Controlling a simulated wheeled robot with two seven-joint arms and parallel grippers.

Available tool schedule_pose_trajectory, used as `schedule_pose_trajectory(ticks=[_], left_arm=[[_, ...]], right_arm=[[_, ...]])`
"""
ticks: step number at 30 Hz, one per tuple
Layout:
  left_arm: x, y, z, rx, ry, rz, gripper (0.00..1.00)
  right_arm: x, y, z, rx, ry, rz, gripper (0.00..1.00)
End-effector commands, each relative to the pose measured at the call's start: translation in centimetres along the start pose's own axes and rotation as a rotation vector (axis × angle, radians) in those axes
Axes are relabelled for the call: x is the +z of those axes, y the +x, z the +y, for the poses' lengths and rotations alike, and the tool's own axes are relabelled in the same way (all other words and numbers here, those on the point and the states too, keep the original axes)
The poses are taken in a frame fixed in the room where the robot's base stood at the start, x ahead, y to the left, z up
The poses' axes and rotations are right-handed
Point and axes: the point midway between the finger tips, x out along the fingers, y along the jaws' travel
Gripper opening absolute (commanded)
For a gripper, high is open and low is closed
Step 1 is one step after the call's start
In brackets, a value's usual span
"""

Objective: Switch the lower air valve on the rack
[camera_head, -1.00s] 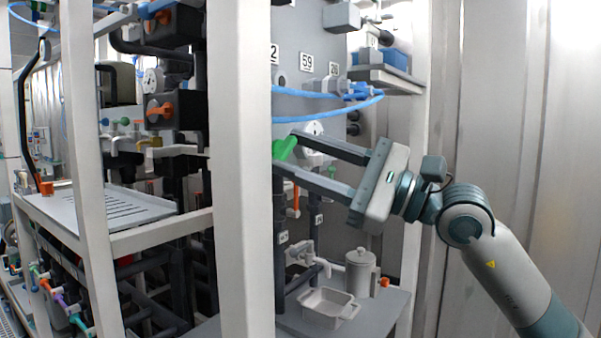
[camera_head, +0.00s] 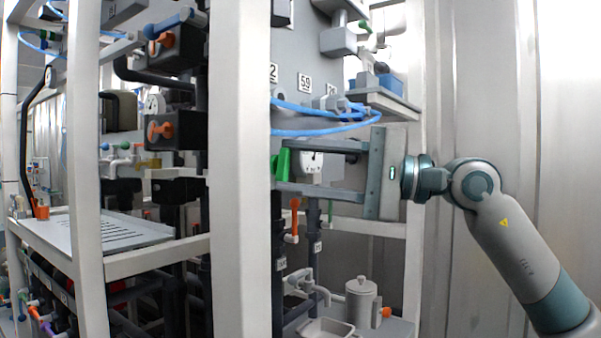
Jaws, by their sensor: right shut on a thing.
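A green valve handle (camera_head: 282,164) shows on the rack just right of the near white post. My right gripper (camera_head: 284,166) reaches in from the right, its two long grey fingers one above the other, and is shut on the green handle. The handle now stands about upright between the fingertips. The post hides part of the handle's left side and the valve body. I cannot tell from the view whether this is the lower air valve. My left gripper is not in view.
The white rack post (camera_head: 241,180) stands close to the fingertips. Blue hoses (camera_head: 325,131) loop just above the gripper. Below are an orange-handled valve (camera_head: 294,220), a white lidded jug (camera_head: 361,302) and a white tray (camera_head: 326,328). A corrugated wall (camera_head: 480,100) lies behind my arm.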

Motion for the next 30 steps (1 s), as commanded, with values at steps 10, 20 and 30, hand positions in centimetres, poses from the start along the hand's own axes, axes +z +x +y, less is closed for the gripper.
schedule_pose_trajectory(ticks=[10, 20, 30], left_arm=[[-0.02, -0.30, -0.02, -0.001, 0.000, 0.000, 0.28], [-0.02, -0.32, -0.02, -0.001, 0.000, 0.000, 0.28], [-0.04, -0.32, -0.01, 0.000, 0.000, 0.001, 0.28]], right_arm=[[-0.04, 0.05, 0.05, 0.033, -0.072, 0.001, 0.18], [-0.03, 0.06, 0.05, 0.033, -0.074, 0.001, 0.43], [-0.01, 0.02, -0.04, 0.031, -0.073, 0.001, 0.59]])
